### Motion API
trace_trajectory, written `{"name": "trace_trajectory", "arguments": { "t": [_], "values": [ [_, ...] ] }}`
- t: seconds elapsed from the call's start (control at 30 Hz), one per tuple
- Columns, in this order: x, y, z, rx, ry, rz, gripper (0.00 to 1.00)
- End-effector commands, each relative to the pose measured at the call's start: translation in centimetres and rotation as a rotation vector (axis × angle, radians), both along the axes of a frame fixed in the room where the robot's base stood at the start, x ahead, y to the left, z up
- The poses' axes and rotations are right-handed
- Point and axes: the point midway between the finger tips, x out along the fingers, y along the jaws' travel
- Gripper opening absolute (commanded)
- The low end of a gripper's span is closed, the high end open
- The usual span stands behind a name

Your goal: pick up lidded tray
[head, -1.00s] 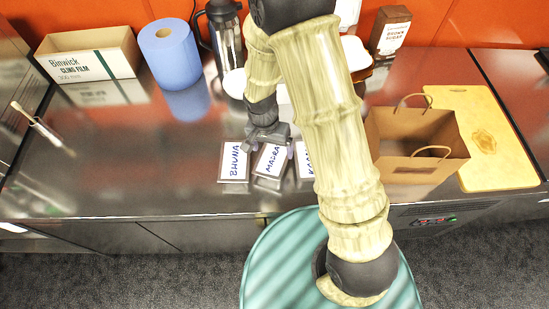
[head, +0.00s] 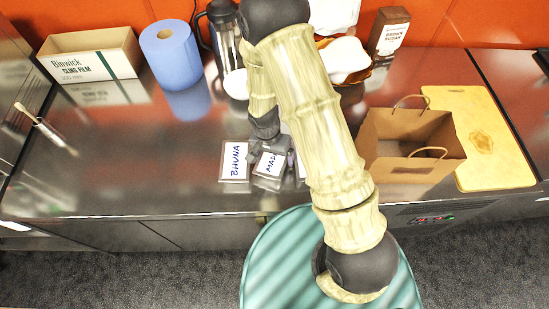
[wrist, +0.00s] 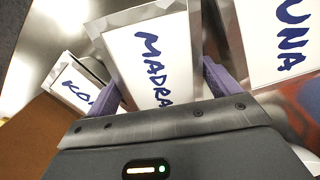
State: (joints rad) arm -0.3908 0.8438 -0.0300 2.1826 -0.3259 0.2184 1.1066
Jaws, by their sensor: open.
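Three lidded trays with white, hand-lettered lids lie in a row near the counter's front edge. The left one reads BHUNA (head: 234,163); it shows at the right of the wrist view (wrist: 285,45). The middle one reads MADRAS (head: 268,168); its far end is hidden under my gripper. In the wrist view the MADRAS tray (wrist: 150,50) lies between my two purple fingers. The right one, its label cut off at "KO" (wrist: 72,88), is mostly behind my arm in the head view. My gripper (wrist: 162,90) is open; whether its fingers touch the tray I cannot tell.
A brown paper bag (head: 412,143) and a wooden board (head: 490,150) stand to the right. A blue paper roll (head: 171,55), a cling film box (head: 90,55) and a French press (head: 226,45) are at the back. The counter left of the trays is mostly clear.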

Motion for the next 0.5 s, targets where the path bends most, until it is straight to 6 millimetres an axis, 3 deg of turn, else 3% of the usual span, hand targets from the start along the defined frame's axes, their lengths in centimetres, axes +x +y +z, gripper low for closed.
{"name": "trace_trajectory", "arguments": {
  "t": [0.17,0.4,0.5],
  "values": [
    [0.00,-0.01,0.02,0.000,0.000,0.000,0.88],
    [0.01,0.00,0.06,0.000,0.000,0.000,0.43],
    [0.01,0.00,0.06,0.000,0.000,0.000,0.43]
  ]
}}
